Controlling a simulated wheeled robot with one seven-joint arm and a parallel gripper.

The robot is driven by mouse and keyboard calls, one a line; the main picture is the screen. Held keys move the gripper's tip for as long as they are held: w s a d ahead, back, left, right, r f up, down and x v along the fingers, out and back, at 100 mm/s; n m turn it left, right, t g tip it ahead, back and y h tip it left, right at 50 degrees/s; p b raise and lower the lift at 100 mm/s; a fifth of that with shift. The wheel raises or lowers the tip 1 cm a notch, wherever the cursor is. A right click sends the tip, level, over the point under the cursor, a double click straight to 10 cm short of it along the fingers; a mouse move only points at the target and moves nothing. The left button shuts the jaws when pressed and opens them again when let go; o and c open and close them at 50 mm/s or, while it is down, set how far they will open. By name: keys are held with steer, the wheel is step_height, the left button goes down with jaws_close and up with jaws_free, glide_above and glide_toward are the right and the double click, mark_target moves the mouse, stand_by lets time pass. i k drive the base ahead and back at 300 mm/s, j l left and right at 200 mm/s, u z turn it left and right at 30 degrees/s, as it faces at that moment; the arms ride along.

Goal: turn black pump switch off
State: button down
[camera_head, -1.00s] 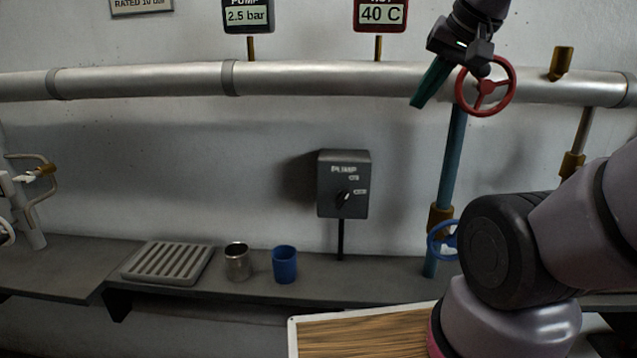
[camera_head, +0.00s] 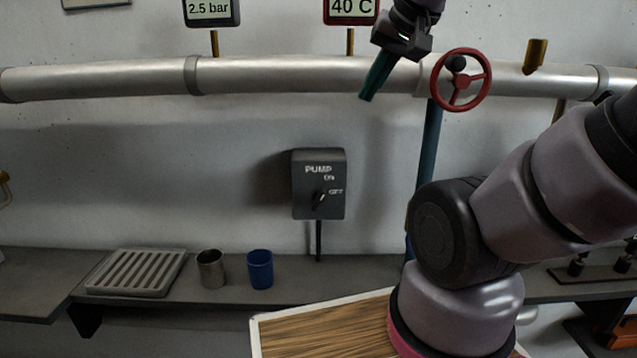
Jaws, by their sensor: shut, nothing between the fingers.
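The black pump switch box (camera_head: 305,205) is mounted on the wall, on a thin post above the shelf. It reads PUMP, with ON and OFF marks at its right. Its small dark knob (camera_head: 319,198) has a light mark pointing up and to the right; which label it lines up with is hard to tell. My gripper (camera_head: 370,96) is above and to the right of the box, in front of the silver pipe. Its teal fingers point down and left, shut and empty, apart from the switch.
A silver pipe (camera_head: 110,80) crosses the wall, with a red handwheel (camera_head: 461,80) beside my gripper. A ridged tray (camera_head: 140,272), a metal cup (camera_head: 211,268) and a blue cup (camera_head: 260,269) stand on the shelf (camera_head: 355,275). The wall around the box is bare.

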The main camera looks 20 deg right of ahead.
mark_target(318, 196)
steer(key=k+l, duration=0.15)
steer(key=l, duration=0.25)
steer(key=k+l+u, duration=0.1)
steer(key=l, duration=0.25)
steer(key=k+l, duration=0.15)
steer(key=l, duration=0.25)
steer(key=u, duration=0.05)
